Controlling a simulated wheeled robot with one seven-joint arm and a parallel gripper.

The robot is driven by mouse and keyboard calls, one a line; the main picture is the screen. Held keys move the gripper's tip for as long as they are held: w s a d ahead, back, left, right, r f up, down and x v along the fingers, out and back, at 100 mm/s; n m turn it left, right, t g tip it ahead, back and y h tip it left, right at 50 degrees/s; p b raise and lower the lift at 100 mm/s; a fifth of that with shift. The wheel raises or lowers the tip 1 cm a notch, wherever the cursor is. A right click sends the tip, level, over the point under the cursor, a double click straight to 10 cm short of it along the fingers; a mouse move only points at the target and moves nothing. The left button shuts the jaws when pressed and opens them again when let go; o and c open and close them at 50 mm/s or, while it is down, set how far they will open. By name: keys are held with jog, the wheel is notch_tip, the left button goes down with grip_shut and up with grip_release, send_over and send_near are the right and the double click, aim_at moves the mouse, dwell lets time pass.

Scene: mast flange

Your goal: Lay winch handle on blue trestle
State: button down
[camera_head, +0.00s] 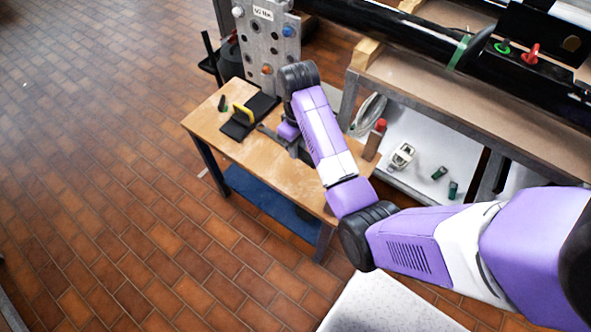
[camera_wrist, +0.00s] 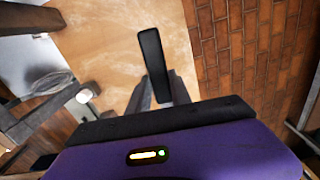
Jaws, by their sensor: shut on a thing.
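The blue trestle is a low bench (camera_head: 208,121) with a pale wooden top, dark blue legs and a blue lower shelf. Its wooden top also fills the upper middle of the wrist view (camera_wrist: 105,50). My gripper (camera_wrist: 159,86) is shut on a long black piece, which I take to be the winch handle (camera_wrist: 151,52). It points away from the fingers, over the wooden top. In the head view my gripper (camera_head: 292,140) is over the middle of the bench, mostly hidden by my arm. I cannot tell whether the handle touches the top.
A black mat or tray (camera_head: 238,131) with a yellow-edged item (camera_head: 243,115) lies on the bench left of my gripper. A grey drilled panel (camera_head: 268,50) stands behind. A red-capped item (camera_head: 376,138) stands near the right edge. The bench's front right top is bare.

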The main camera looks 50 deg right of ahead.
aim_at(298, 175)
notch_tip(298, 175, down, 12)
jog(key=shift+r, duration=0.15)
dwell(0.3)
jog(key=shift+f, duration=0.2)
jog(key=c, duration=1.2)
grip_release()
jog(key=shift+o, duration=0.2)
jog(key=shift+f+b, duration=0.15)
jog(key=shift+b, duration=0.2)
jog(key=r, duration=0.8)
jog(key=shift+w+d, duration=0.15)
jog(key=shift+w, duration=0.05)
